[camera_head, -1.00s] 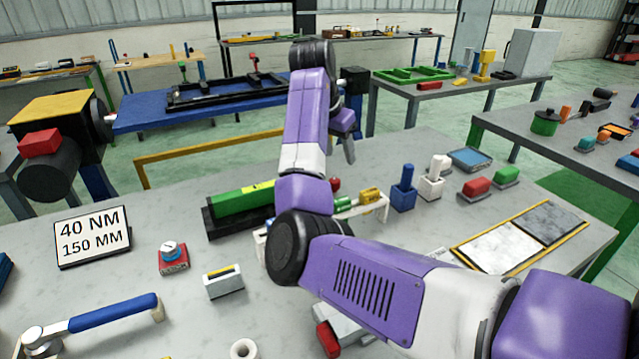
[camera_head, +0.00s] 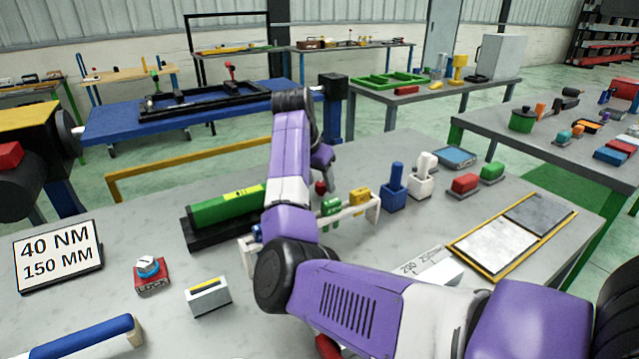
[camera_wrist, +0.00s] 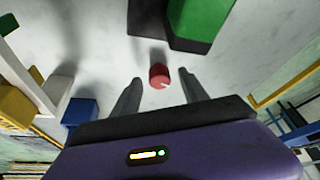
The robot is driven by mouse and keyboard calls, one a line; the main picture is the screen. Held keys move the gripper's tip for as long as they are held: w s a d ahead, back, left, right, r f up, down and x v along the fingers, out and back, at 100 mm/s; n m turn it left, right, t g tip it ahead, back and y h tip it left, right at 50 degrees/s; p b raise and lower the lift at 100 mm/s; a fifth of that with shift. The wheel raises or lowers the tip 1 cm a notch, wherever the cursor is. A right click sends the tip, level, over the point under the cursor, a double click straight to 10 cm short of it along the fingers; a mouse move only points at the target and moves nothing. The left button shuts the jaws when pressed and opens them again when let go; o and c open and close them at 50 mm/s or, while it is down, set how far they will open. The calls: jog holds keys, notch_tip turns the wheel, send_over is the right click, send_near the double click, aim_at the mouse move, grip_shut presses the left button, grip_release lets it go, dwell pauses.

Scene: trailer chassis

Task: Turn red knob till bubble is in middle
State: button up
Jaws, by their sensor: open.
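The red knob (camera_head: 321,187) stands at the right end of the green level block (camera_head: 228,206), which lies on a dark base. A yellow-green vial (camera_head: 243,192) is set in the block's top; I cannot make out where its bubble is. My gripper (camera_head: 322,162) is above the knob, pointing down, partly hidden by my arm. In the wrist view the red knob (camera_wrist: 158,76) with a white mark shows between the tips of my open gripper (camera_wrist: 159,83), apart from both fingers. The end of the green block (camera_wrist: 203,18) is close by at the top.
A white rack (camera_head: 352,211) with green and yellow pieces stands just right of the knob. Blue (camera_head: 394,185) and white (camera_head: 423,180) holders are farther right. A lock box (camera_head: 150,275) and sign (camera_head: 58,255) are at left. Bare tabletop lies between them and the block.

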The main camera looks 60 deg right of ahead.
jog(key=shift+d+f, duration=0.15)
jog(key=shift+f, duration=0.15)
grip_shut()
jog(key=shift+s, duration=0.1)
jog(key=shift+r+n+p, duration=0.1)
jog(key=shift+n+p, duration=0.2)
jog(key=shift+p, duration=0.3)
